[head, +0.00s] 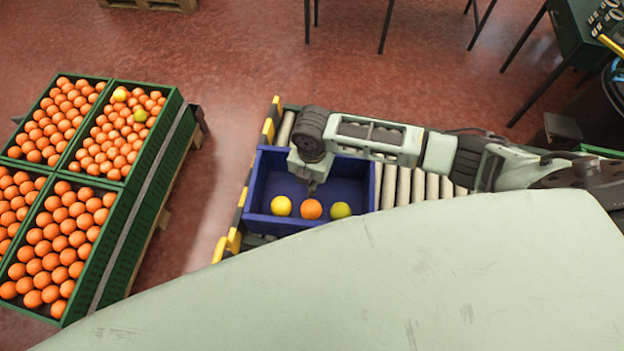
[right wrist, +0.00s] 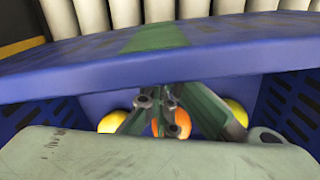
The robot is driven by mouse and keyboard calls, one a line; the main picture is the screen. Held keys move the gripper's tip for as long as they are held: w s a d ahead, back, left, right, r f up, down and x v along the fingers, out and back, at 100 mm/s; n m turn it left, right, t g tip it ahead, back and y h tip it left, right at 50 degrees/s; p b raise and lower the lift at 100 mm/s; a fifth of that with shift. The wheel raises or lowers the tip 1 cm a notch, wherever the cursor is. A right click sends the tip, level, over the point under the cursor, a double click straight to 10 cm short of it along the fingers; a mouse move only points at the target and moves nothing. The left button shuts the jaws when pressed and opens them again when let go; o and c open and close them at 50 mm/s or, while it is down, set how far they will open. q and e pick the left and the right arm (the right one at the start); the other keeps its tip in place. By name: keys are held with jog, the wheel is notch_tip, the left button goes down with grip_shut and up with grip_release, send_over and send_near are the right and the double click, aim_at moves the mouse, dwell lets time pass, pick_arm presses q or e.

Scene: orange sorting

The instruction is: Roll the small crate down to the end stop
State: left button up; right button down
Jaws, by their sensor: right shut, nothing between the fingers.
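The small blue crate (head: 372,190) sits at the left end of the roller conveyor (head: 417,187). It holds a yellow fruit (head: 281,206), an orange (head: 311,209) and a greenish fruit (head: 341,210) in a row. A yellow-and-black end stop (head: 236,225) runs along the crate's left side; I cannot tell whether they touch. My right gripper (head: 313,187) points down inside the crate, behind the orange, shut and empty. My left gripper is not in view.
Green crates full of oranges (head: 120,235) stand on a pallet at the left, across a strip of free red floor (head: 195,215). Table legs (head: 386,25) show at the top. Rollers to the right of the blue crate are bare where my right arm leaves them visible.

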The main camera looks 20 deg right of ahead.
jog(key=w+d, duration=0.3)
jog(key=shift+w+d, duration=0.25)
jog(key=shift+w, duration=0.15)
